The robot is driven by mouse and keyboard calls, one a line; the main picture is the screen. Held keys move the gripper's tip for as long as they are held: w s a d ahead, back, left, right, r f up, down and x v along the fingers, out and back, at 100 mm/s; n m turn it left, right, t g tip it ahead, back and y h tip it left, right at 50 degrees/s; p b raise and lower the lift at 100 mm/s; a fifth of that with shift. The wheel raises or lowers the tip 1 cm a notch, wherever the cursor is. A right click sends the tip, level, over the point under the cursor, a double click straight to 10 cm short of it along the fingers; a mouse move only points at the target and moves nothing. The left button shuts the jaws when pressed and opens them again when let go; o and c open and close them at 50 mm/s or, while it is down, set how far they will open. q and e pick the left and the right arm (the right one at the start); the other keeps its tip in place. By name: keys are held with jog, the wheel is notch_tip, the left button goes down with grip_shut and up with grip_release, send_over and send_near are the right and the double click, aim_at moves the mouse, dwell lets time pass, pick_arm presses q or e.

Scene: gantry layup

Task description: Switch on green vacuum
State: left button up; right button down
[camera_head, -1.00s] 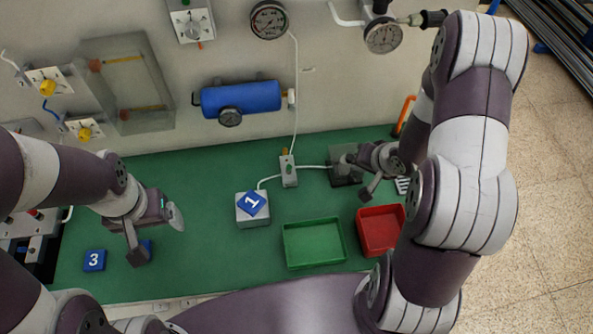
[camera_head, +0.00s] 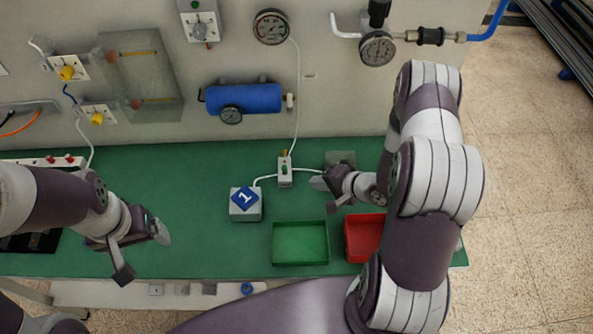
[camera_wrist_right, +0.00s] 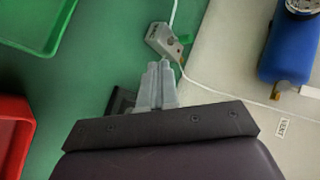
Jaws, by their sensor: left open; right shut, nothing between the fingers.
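A small grey valve box with a green lever (camera_head: 285,170) stands on the green bench, with white tubes running from it. The box also shows in the right wrist view (camera_wrist_right: 163,40), its green lever on the right side. My right gripper (camera_head: 319,184) is just right of the box in the head view. My left gripper (camera_head: 142,254) is open and empty over the bench's front left.
A green tray (camera_head: 300,261) and a red tray (camera_head: 357,257) lie in front. A blue tank (camera_head: 245,98) and gauges are on the panel behind.

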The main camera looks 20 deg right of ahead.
aim_at(285, 170)
jog(key=x, duration=0.4)
jog(key=shift+w+a+r, duration=0.1)
jog(key=shift+w+a+r+p, duration=0.15)
jog(key=shift+w+a+p, duration=0.55)
jog(key=shift+w+p, duration=0.3)
jog(key=shift+w+a, duration=0.4)
jog(key=shift+w, duration=0.15)
jog(key=shift+w+a, duration=0.1)
jog(key=shift+w, duration=0.1)
